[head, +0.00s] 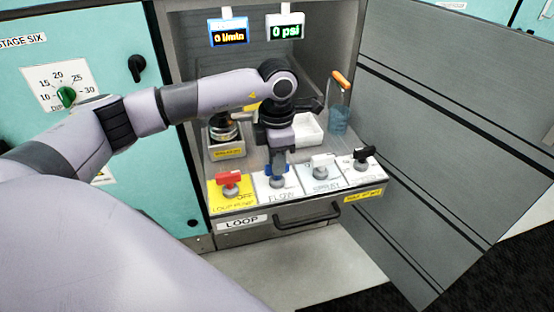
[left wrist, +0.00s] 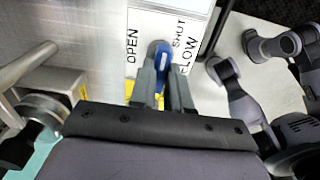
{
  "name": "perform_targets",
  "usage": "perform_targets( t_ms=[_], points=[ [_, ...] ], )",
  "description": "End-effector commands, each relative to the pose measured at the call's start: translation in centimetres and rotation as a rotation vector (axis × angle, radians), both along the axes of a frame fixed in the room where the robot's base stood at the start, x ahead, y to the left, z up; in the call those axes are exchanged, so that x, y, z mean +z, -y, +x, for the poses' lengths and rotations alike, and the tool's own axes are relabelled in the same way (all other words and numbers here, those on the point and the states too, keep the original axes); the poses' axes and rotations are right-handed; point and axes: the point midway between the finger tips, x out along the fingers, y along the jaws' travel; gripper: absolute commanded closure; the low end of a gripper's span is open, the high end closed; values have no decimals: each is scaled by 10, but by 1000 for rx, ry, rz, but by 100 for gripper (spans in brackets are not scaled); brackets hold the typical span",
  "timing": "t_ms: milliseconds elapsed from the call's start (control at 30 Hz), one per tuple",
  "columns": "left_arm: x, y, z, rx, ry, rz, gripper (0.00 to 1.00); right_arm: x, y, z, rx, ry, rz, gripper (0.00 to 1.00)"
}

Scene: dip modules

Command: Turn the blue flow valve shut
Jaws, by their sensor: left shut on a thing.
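The blue flow valve (head: 270,171) stands on the white FLOW plate (head: 275,192) at the front of the cabinet shelf. My left gripper (head: 277,168) comes down from above and is shut on its handle. In the left wrist view the blue flow valve (left wrist: 161,52) shows between the two fingers of my left gripper (left wrist: 163,90). Its visible end lies between the OPEN and SHUT labels, closer to SHUT. The fingers hide part of the handle. A display (head: 229,32) reads 0 l/min. My right gripper is not in view.
Behind are a white tray (head: 310,130) and a clear jug (head: 339,118). An open door (head: 450,130) flanks the right.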

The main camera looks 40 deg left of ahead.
Motion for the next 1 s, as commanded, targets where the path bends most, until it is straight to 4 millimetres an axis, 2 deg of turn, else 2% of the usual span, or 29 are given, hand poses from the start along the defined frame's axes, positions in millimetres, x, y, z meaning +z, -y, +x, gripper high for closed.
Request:
perform_targets(
  t_ms=[467, 500, 567, 867, 1000],
  points=[
    [0, 0, 0, -17, 0, 0, 100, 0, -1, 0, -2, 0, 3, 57],
    [0, 0, 0, -17, 0, 0, 73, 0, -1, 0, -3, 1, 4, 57],
    [0, 0, 0, -16, 0, 0, 57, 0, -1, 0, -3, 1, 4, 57],
    [2, 0, 0, -14, 1, 0, 57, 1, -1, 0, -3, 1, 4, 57],
    [17, 0, 1, -14, 4, 0, 57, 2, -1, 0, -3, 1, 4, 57]
  ],
)
